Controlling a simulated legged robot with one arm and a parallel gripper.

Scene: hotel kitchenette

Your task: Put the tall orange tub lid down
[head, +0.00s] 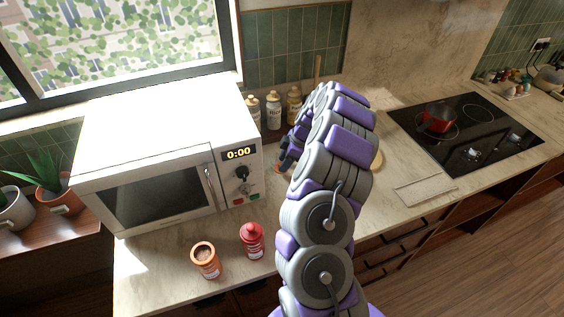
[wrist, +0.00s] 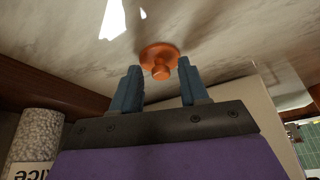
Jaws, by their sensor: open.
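The orange lid (wrist: 157,50), a round disc with a knob, lies on the pale counter in the wrist view, its knob facing my gripper. My gripper (wrist: 159,68) has its two blue fingers spread, one on each side of the knob, with a visible gap to both. In the head view, my gripper (head: 285,160) is mostly hidden behind my arm, right of the microwave, and a bit of the orange lid (head: 277,169) shows beside it. The orange tub (head: 205,261) stands open at the counter's front, with brown contents.
A red lidded tub (head: 252,241) stands right of the orange tub. The white microwave (head: 160,160) is left of my gripper. Several labelled jars (head: 273,112) stand by the wall. A red pot (head: 438,118) sits on the black cooktop (head: 480,145) at right.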

